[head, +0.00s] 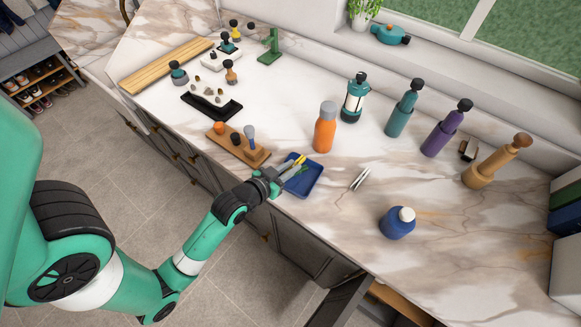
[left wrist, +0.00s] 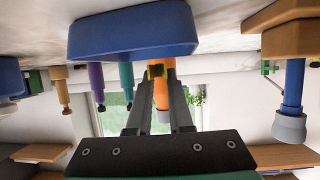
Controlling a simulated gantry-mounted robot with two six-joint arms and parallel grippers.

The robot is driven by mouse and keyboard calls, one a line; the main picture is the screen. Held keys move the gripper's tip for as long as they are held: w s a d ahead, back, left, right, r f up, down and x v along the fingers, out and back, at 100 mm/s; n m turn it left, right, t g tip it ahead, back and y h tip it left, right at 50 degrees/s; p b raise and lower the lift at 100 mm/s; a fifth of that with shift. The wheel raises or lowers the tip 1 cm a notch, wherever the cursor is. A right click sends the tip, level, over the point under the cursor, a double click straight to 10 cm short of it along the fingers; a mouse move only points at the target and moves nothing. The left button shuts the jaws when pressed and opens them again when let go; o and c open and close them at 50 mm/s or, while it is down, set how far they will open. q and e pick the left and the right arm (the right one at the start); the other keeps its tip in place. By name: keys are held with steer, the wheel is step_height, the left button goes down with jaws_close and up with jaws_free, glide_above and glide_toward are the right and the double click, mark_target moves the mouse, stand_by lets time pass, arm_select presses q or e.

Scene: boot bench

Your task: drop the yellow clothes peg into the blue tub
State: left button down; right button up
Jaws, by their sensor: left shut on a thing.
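The blue tub (head: 306,183) sits near the front edge of the marble counter; it also shows in the left wrist view (left wrist: 130,36), which is upside down. My left gripper (head: 291,168) reaches over the left part of the tub from the front edge. It is shut on the yellow clothes peg (head: 300,161). In the left wrist view the peg (left wrist: 156,70) shows between the fingertips, just above the tub's rim. Much of the peg is hidden by the fingers. My right gripper is not in view.
An orange bottle (head: 325,128) stands behind the tub. A wooden stand with tools (head: 238,147) is to the left. Clear counter lies between these.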

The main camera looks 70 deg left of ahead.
arm_select(q)
steer(key=shift+f, duration=0.5)
steer(key=shift+r, duration=0.1)
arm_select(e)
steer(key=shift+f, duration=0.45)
arm_select(q)
steer(key=c, duration=0.7)
jaws_free()
steer(key=shift+c, duration=0.2)
steer(key=v, duration=0.8)
steer(key=p+v, duration=0.1)
steer(key=v, duration=0.2)
steer(key=shift+s+d+r, duration=0.1)
steer(key=shift+s+d, duration=0.1)
steer(key=shift+s, duration=0.05)
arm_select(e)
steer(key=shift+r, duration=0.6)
